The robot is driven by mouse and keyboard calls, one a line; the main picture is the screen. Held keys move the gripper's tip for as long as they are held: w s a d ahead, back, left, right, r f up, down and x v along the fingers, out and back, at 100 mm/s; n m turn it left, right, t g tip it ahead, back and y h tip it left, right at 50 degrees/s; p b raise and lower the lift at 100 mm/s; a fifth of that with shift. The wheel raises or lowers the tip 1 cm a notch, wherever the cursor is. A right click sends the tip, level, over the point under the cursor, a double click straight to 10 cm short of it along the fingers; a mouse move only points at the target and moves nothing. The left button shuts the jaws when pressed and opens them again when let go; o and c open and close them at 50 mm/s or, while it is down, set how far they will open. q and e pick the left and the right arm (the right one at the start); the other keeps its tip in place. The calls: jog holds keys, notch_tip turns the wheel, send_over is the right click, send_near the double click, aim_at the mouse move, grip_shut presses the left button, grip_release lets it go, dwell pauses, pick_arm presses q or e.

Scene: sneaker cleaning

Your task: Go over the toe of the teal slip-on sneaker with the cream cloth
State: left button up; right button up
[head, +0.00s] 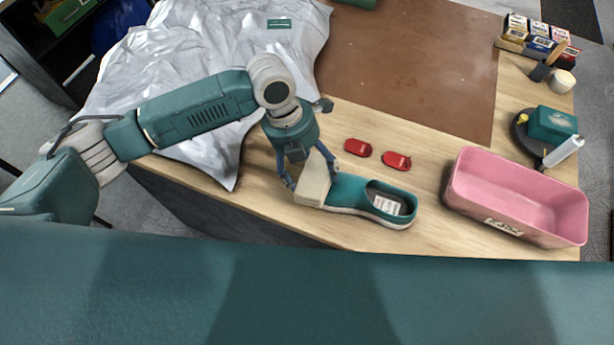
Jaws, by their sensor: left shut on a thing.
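The teal slip-on sneaker (353,193) lies on the wooden table near its front edge, its toe to the left and its opening to the right. The cream cloth (314,181) is a folded block at the toe end and hides the tip of the toe. My left gripper (311,176) comes down from above, shut on the cream cloth, with its fingers on either side of it. The cloth appears to touch the toe, but the exact contact is hidden. My right gripper does not show.
Two red items (397,160) lie just behind the sneaker. A pink bin (461,196) stands to the right. A grey crumpled sheet (160,75) covers the table's left part. A brown mat (410,65) lies behind. Small boxes (537,34) and a teal box (551,123) stand at far right.

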aim_at(319, 153)
pick_arm(q)
jog(key=shift+w+d, duration=0.15)
jog(key=shift+w, duration=0.4)
jog(key=shift+w+d+f+b, duration=0.1)
jog(key=shift+w+d+b, duration=0.25)
jog(key=shift+w, duration=0.3)
jog(key=shift+w+d+b, duration=0.1)
jog(key=shift+w+b, duration=0.35)
jog(key=shift+w, duration=0.2)
jog(key=shift+w+d, duration=0.2)
jog(key=shift+w, duration=0.4)
jog(key=shift+r, duration=0.2)
jog(key=p+v, duration=0.4)
jog(key=v, duration=0.1)
jog(key=shift+a+r, duration=0.15)
jog(key=shift+r, duration=0.25)
